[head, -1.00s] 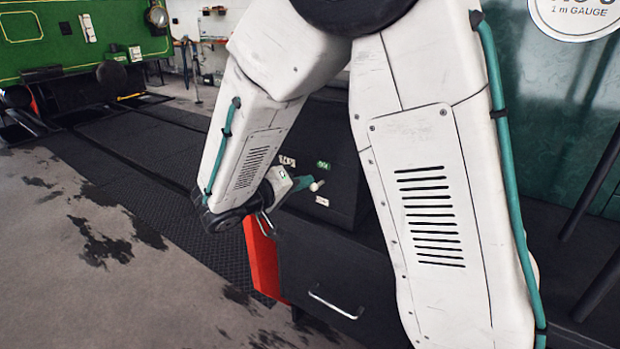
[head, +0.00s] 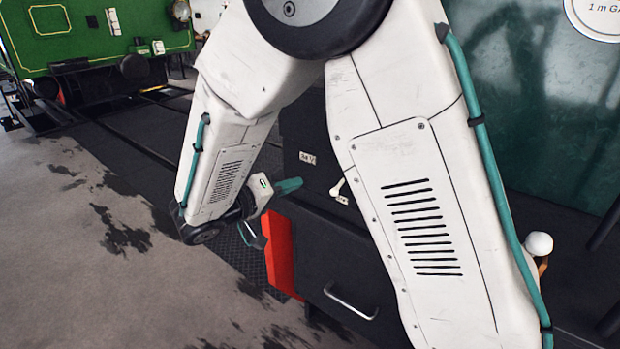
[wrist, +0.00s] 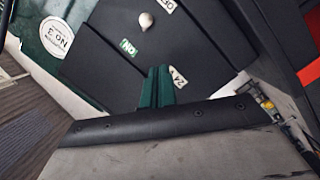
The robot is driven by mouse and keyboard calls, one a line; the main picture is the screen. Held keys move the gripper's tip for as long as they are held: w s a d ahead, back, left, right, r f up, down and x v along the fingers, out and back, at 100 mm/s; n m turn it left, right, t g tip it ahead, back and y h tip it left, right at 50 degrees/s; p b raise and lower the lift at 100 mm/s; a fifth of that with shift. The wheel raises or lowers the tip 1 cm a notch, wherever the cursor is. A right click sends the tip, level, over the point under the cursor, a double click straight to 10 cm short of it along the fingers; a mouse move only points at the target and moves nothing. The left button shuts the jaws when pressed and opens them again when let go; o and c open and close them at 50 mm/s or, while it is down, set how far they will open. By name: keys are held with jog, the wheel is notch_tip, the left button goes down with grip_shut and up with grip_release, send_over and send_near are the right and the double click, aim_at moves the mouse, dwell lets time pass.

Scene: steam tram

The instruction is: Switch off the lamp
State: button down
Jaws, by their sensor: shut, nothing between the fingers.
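A dark box carries a small white-knobbed lever (head: 337,188), with a white "24 V" label (head: 307,157) above left. In the wrist view the pale knob (wrist: 146,20) lies between a green "ON" label (wrist: 128,47) and a white label, apparently "OFF" (wrist: 166,5). The "24 V" label (wrist: 178,77) is beside my fingers. My gripper (head: 290,186) has teal fingers, shut and empty, left of the lever and apart from it. In the wrist view its fingertips (wrist: 158,72) point at the panel, short of the knob. I cannot tell which lamp the lever serves.
A red panel (head: 281,254) and a dark drawer with a metal handle (head: 350,302) are below. A white ball-topped thing (head: 538,245) stands at right, partly behind my arm. A green vehicle (head: 80,45) stands far left. The stained floor (head: 70,240) at left is clear.

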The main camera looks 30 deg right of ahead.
jog(key=a, duration=0.3)
jog(key=s+a+f, duration=0.1)
jog(key=shift+s+a, duration=0.1)
jog(key=shift+a, duration=0.2)
